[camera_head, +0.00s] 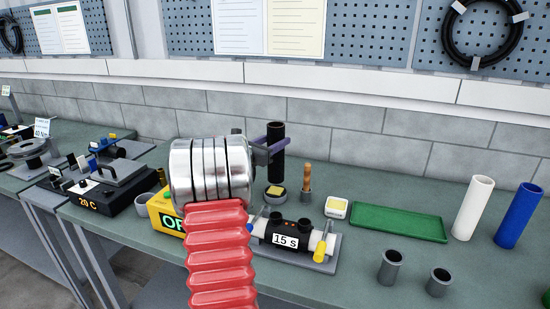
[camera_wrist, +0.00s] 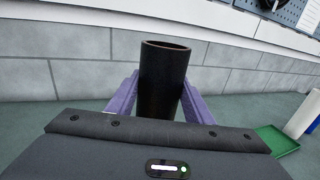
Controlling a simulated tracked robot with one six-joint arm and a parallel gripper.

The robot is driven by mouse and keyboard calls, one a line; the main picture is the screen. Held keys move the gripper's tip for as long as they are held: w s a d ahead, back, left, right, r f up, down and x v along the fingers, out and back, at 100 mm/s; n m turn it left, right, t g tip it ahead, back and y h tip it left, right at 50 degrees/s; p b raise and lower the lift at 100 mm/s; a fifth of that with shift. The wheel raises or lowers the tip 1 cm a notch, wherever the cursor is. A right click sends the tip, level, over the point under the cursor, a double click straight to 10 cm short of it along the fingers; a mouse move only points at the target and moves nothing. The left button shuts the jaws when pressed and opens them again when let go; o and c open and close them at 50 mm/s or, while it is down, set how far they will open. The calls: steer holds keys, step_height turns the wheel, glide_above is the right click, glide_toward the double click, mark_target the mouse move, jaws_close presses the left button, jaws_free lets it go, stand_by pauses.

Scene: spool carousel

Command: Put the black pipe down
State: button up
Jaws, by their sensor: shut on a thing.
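The black pipe (camera_head: 276,158) is upright behind my arm's silver wrist in the head view. My gripper (camera_head: 266,145) has purple fingers, shut on the pipe from its sides. In the wrist view the pipe (camera_wrist: 162,85) stands between the two purple fingers, its open top rim facing up. The pipe's lower end is hidden in the wrist view. In the head view its bottom is close above a low dark round item with a yellow top; I cannot tell whether they touch.
A white pipe (camera_head: 472,208) and a blue pipe (camera_head: 519,216) stand at the right. Two grey cups (camera_head: 390,266) are in front of them. A green tray (camera_head: 399,222) lies at the middle right. A wooden-handled brush (camera_head: 306,178) and a "15 S" clamp device (camera_head: 293,239) stand nearby. A wall is behind.

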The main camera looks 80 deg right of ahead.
steer(key=shift+f, duration=0.4)
steer(key=shift+f, duration=2)
steer(key=o, duration=1.6)
steer(key=shift+o, duration=0.2)
steer(key=v, duration=1.2)
